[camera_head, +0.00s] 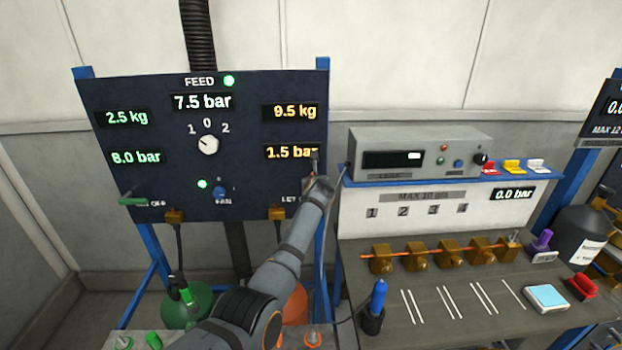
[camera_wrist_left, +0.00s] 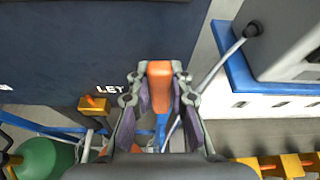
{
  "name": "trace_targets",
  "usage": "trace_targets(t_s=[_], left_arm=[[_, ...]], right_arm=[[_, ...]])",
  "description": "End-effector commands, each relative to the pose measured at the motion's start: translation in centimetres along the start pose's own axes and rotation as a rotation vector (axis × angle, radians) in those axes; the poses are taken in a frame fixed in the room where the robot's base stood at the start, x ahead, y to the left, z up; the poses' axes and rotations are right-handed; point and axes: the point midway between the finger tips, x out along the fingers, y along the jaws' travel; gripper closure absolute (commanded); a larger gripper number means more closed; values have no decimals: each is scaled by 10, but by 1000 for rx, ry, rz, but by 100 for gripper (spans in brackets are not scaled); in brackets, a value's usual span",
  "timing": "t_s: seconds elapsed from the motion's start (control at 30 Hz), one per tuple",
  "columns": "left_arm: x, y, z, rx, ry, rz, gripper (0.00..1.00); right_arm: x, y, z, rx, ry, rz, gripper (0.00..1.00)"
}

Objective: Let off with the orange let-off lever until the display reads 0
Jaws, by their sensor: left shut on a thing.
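The dark panel (camera_head: 150,180) carries an orange display (camera_head: 291,152) at its right that reads 1.5 bar, its end partly covered by my arm. Above it, another orange display (camera_head: 289,112) reads 9.5 kg. In the left wrist view, the orange let-off lever (camera_wrist_left: 160,72) sits between the two fingers of my left gripper (camera_wrist_left: 160,88), which is shut on it. In the head view my left gripper (camera_head: 316,178) is at the panel's lower right edge and hides the lever. The LET label is partly covered. My right gripper is not in view.
The green displays read 2.5 kg (camera_head: 127,118) and 8.0 bar (camera_head: 136,157); the feed display (camera_head: 202,102) reads 7.5 bar. A selector knob (camera_head: 208,145) and green lever (camera_head: 133,201) are on the panel. A workbench with a grey instrument (camera_head: 420,150) stands close on the right.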

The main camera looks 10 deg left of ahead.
Motion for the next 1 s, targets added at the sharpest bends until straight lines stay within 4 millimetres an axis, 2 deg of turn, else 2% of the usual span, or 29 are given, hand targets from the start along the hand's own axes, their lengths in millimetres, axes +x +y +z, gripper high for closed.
trace_targets(t_s=[0.3,0.77,0.8,0.93,1.0], left_arm=[[0,-5,-1,76,2,32,100],[0,-6,-2,87,2,36,100],[0,-6,-2,87,2,36,77],[0,-6,-1,86,1,36,59],[0,-6,-1,85,1,35,57]], right_arm=[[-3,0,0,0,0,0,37],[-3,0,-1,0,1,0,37],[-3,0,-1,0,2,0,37],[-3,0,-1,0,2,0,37],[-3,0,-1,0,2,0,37]])
